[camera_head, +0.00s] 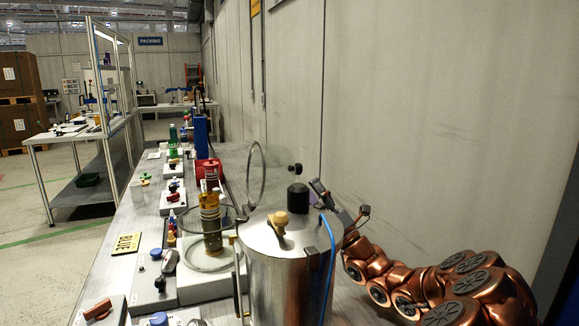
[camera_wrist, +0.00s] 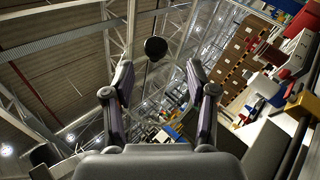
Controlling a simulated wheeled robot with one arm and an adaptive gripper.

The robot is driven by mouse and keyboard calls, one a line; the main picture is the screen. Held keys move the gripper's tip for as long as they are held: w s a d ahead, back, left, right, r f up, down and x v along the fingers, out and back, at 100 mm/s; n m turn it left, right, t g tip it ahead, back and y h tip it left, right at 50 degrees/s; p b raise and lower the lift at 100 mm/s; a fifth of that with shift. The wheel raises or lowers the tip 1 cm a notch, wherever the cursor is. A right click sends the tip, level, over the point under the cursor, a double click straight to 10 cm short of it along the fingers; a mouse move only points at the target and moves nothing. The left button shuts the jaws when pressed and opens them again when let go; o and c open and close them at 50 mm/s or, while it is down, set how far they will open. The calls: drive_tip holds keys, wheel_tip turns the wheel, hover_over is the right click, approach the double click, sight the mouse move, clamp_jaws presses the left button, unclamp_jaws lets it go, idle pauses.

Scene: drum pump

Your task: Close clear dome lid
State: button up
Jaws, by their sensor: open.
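The clear dome lid (camera_head: 256,174) stands open, tipped up on edge, behind the metal drum in the head view. Its round black knob (camera_head: 295,168) points right, toward my arm. Below and left, a clear round-walled base (camera_head: 186,217) surrounds a brass pump-like part (camera_head: 210,222). My gripper (camera_head: 343,201) is to the right of the knob and apart from it, partly hidden by the drum. In the wrist view my gripper (camera_wrist: 160,80) is open and empty, and the black knob (camera_wrist: 155,48) shows beyond the fingertips, roughly between them. The lid's clear shell is hard to make out there.
A shiny metal drum (camera_head: 285,275) with a wooden knob and a blue hose stands close in front, between the lid and my arm. Several small fixtures line the bench (camera_head: 122,238) to the left. A grey wall (camera_head: 430,110) runs along the right.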

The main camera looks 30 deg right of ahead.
sight(298, 168)
drive_tip(key=shift+x, duration=3.8)
drive_tip(key=shift+s+r, duration=0.2)
drive_tip(key=shift+s, duration=0.05)
drive_tip(key=shift+c, duration=0.4)
clamp_jaws()
